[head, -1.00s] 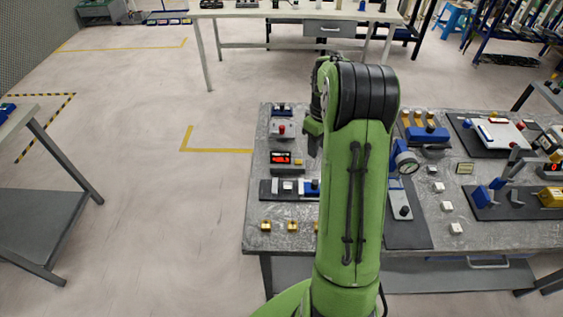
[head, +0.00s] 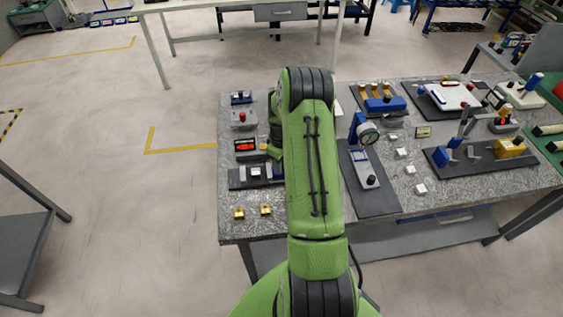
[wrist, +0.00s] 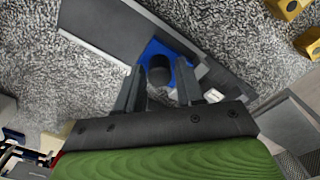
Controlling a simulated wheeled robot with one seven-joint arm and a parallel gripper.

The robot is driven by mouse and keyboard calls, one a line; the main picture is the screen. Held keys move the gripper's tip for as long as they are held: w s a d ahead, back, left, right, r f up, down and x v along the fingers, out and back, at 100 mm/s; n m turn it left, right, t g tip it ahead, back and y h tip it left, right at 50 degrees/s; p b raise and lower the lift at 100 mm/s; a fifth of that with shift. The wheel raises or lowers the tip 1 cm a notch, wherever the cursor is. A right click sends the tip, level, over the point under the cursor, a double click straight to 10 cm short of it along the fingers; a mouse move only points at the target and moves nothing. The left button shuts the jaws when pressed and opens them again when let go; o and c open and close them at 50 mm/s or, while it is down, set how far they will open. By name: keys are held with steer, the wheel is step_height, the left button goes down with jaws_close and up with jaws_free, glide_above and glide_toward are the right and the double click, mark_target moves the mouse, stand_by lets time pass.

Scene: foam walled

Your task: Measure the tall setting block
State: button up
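My gripper (wrist: 160,70) is open in the wrist view, its two dark fingers either side of a black round knob on a blue block (wrist: 181,80). I cannot tell whether they touch it. The blue block sits on a dark grey plate (wrist: 100,24). In the head view my arm hides the fingers, above the bench's left part. Brass blocks (head: 238,213) stand at the front left edge; two also show in the wrist view (wrist: 310,42). Small white blocks (head: 400,153) stand in a row right of a dial gauge stand (head: 368,137). I cannot tell which is the tall setting block.
The grey speckled bench (head: 300,235) also carries a red-lit display (head: 245,146), a small box with a red button (head: 243,118), a blue fixture with brass pieces (head: 384,103) and a yellow block fixture (head: 509,148). Floor to the left is open.

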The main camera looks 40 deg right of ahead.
mark_target(269, 169)
steer(key=shift+c, duration=0.3)
steer(key=c, duration=0.5)
steer(key=w+a, duration=0.1)
steer(key=w+a+b, duration=0.1)
steer(key=a, duration=0.1)
steer(key=shift+w+a, duration=0.2)
steer(key=shift+a, duration=0.1)
steer(key=shift+c, duration=0.2)
steer(key=shift+r, duration=0.1)
steer(key=shift+d, duration=0.1)
steer(key=o, duration=0.6)
step_height(269, 169, up, 16)
steer(key=shift+p, duration=0.35)
